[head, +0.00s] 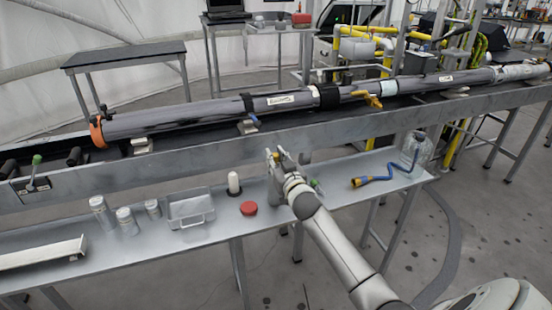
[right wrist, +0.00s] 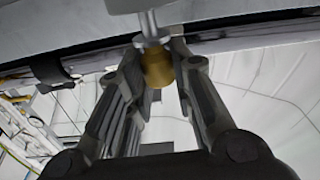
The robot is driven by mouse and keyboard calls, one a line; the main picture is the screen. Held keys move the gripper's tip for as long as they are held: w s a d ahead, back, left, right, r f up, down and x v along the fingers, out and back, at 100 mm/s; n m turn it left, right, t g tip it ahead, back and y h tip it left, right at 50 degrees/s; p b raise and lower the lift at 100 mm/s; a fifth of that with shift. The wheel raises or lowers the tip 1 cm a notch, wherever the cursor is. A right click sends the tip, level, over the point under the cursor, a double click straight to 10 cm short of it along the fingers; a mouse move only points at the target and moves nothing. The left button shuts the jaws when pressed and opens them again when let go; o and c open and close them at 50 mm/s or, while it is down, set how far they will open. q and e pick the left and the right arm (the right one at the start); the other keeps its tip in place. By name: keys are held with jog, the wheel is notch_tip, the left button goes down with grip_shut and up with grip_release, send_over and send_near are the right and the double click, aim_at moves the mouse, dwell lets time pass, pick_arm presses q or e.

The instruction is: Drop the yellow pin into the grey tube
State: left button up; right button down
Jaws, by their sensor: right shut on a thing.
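The long grey tube (head: 200,114) lies across the metal bench behind the front shelf, with an orange ring at its left end. My right gripper (head: 278,154) is in front of the tube's middle, above the shelf. In the right wrist view, its fingers (right wrist: 157,80) are shut on a brass-yellow cylindrical piece, the yellow pin (right wrist: 157,68), with a silvery stem beside it. The tube's opening is not clearly visible. My left gripper is not in view.
A yellow valve (head: 374,101) sticks out from the tube.

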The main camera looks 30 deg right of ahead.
jog(key=c, duration=1.2)
grip_release()
notch_tip(320, 180, up, 7)
jog(key=p, duration=0.7)
jog(key=shift+r, duration=0.15)
jog(key=shift+f, duration=0.2)
